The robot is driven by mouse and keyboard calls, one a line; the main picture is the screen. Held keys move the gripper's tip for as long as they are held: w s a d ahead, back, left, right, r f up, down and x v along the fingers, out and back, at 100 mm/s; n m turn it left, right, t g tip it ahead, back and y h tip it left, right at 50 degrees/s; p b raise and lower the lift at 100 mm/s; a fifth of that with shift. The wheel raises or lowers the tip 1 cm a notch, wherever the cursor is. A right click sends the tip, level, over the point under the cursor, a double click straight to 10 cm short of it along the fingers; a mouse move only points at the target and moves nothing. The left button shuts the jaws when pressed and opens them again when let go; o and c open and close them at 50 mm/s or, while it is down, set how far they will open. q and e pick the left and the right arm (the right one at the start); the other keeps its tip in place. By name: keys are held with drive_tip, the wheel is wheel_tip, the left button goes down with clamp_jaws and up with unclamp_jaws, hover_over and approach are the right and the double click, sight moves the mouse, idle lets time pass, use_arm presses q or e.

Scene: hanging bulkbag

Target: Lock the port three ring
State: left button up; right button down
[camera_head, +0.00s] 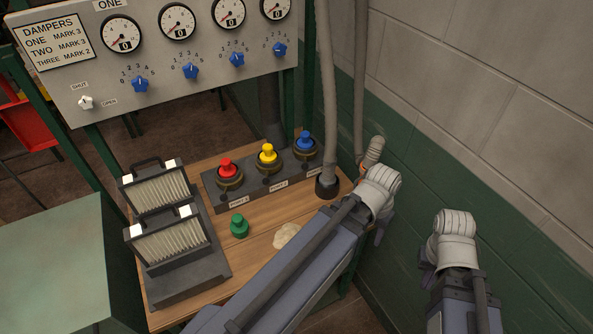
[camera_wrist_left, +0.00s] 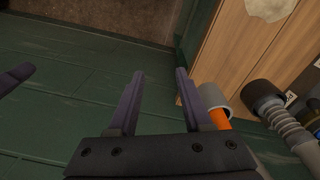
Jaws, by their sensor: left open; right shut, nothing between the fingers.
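The port three ring (camera_head: 304,153) is the dark collar under the blue plug (camera_head: 305,138), at the right end of the port block (camera_head: 263,193). Its lock state is too small to tell. My left gripper (camera_head: 380,230) is right of the table's right edge, by the wall, apart from the ring and mostly hidden behind its wrist. In the left wrist view its two fingers (camera_wrist_left: 160,78) are apart, with nothing between them. My right gripper (camera_head: 426,268) is further right by the wall, shut and largely hidden by its own wrist.
A black-ended hose (camera_head: 327,187) stands beside port three. A grey coupling with an orange part (camera_wrist_left: 212,100) is close right of my left fingers. Red (camera_head: 228,167) and yellow (camera_head: 267,153) plugs, a green plug (camera_head: 239,226), filters (camera_head: 168,243) and a pale patch (camera_head: 286,235) occupy the table.

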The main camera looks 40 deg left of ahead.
use_arm(q)
drive_tip(key=w+a+n, duration=0.1)
drive_tip(key=a, duration=0.1)
drive_tip(key=w+a+n+t+b, duration=0.1)
drive_tip(key=a, duration=0.2)
drive_tip(key=w+a+f+h, duration=0.1)
drive_tip(key=w+a, duration=0.1)
drive_tip(key=a, duration=0.1)
drive_tip(key=shift+w+a+f+n+t, duration=0.1)
drive_tip(key=shift+a+n+t, duration=0.05)
drive_tip(key=shift+n+t, duration=0.25)
drive_tip(key=c, duration=0.5)
drive_tip(key=a+n, duration=0.1)
drive_tip(key=a, duration=0.2)
drive_tip(key=w+a+t+b, duration=0.1)
drive_tip(key=a, duration=0.2)
drive_tip(key=w+a+n, duration=0.1)
drive_tip(key=a, duration=0.2)
drive_tip(key=shift+w+a+f+n+t+b, duration=0.1)
drive_tip(key=shift+f+n+t+b, duration=0.05)
drive_tip(key=shift+n+t+b, duration=0.2)
clamp_jaws()
drive_tip(key=s+a+r+n+t+y+b, duration=0.1)
drive_tip(key=a+n+t, duration=0.3)
drive_tip(key=a, duration=1.5)
drive_tip(key=shift+s+a+r+n+y+b, duration=0.15)
drive_tip(key=shift+s+n+y+b, duration=0.25)
drive_tip(key=shift+b, duration=0.2)
